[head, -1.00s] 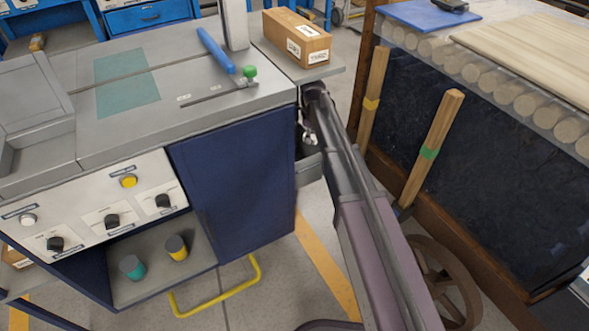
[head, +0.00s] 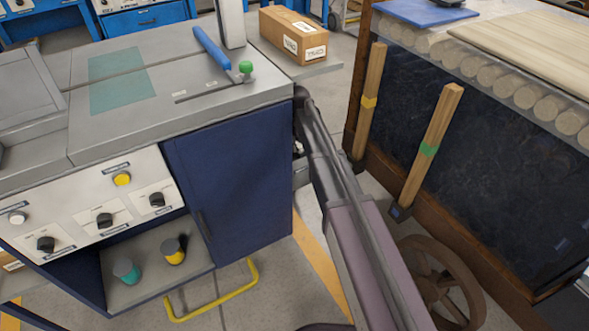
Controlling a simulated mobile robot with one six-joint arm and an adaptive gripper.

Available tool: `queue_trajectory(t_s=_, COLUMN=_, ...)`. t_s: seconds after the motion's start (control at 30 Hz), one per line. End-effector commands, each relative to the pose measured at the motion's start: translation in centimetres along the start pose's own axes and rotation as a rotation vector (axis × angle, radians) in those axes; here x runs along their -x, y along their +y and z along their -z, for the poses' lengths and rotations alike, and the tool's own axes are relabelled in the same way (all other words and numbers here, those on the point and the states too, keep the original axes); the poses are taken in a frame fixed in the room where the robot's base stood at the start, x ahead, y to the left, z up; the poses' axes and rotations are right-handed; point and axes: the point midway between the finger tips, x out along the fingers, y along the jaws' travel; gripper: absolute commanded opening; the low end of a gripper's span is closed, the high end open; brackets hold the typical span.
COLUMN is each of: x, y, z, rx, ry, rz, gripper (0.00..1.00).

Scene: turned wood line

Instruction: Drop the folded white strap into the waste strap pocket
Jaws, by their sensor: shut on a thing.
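My arm reaches down past the right side of the blue cabinet, and its links cover most of my gripper (head: 297,139). A small white bit, which looks like the folded white strap (head: 298,148), shows at the left edge of the arm. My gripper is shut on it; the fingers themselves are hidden. A grey bin-like pocket (head: 301,173) is fixed to the cabinet's right side, just below the white bit. It is partly covered by my arm, and I cannot read any label or see inside it.
The blue cabinet (head: 232,175) with its grey machine top (head: 150,125) stands left of my arm. A cardboard box (head: 293,36) sits on the side shelf above. At right are upright wooden sticks (head: 432,150), a dark cart side (head: 500,180) and a spoked wheel (head: 440,280).

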Motion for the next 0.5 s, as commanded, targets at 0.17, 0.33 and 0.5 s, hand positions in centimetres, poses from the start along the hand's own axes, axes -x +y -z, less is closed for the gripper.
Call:
queue_trajectory(t_s=0.17, x=-0.4, y=-0.1, z=0.1, rx=-0.001, ry=0.000, rz=0.000, gripper=0.14)
queue_trajectory(t_s=0.33, x=-1.7, y=-0.1, z=0.1, rx=-0.001, ry=0.000, rz=0.000, gripper=0.14)
queue_trajectory(t_s=0.5, x=-3.4, y=-0.1, z=0.1, rx=-0.001, ry=0.000, rz=0.000, gripper=0.14)
